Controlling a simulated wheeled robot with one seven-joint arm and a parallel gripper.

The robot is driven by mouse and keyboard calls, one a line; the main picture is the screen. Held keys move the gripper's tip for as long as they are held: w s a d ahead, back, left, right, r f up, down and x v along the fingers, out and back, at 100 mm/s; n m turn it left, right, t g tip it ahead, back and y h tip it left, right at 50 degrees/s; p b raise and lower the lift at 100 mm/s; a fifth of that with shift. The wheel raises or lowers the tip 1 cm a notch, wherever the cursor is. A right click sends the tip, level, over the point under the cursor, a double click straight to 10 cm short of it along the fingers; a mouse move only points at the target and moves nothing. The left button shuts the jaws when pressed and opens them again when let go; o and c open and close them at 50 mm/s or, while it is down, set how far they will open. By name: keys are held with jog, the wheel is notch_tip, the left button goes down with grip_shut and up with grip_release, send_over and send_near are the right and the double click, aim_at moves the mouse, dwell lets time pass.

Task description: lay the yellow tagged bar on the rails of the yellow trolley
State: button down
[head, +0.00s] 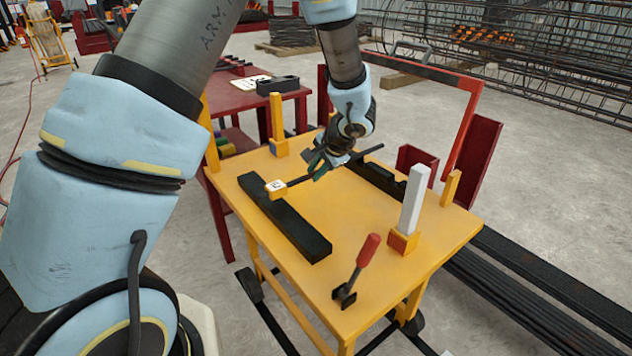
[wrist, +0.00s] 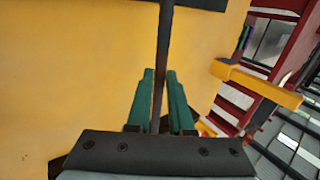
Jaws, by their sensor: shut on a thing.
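The bar (head: 300,181) is dark and thin, with a pale tag (head: 276,188) at its left end; the tag's colour is hard to read. My gripper (head: 319,166) is shut on the bar near its middle, above the yellow trolley (head: 350,235). In the wrist view the bar (wrist: 164,35) runs between the green fingers of my gripper (wrist: 159,78). The bar crosses over the black near rail (head: 290,222) towards the black far rail (head: 378,181). I cannot tell whether it touches either rail. My gripper hides part of the far rail.
The trolley has yellow corner posts (head: 276,118), a white upright block (head: 412,198) and a red-handled clamp (head: 362,260) on its top. A dark red table (head: 240,98) stands behind. Black bars (head: 525,310) lie on the floor at right.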

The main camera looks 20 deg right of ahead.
jog(key=shift+f, duration=1.55)
jog(key=shift+f+b, duration=0.15)
jog(key=shift+b, duration=0.2)
jog(key=c, duration=0.8)
grip_release()
jog(key=shift+r+p, duration=0.2)
jog(key=shift+p, duration=0.1)
jog(key=v, duration=1.2)
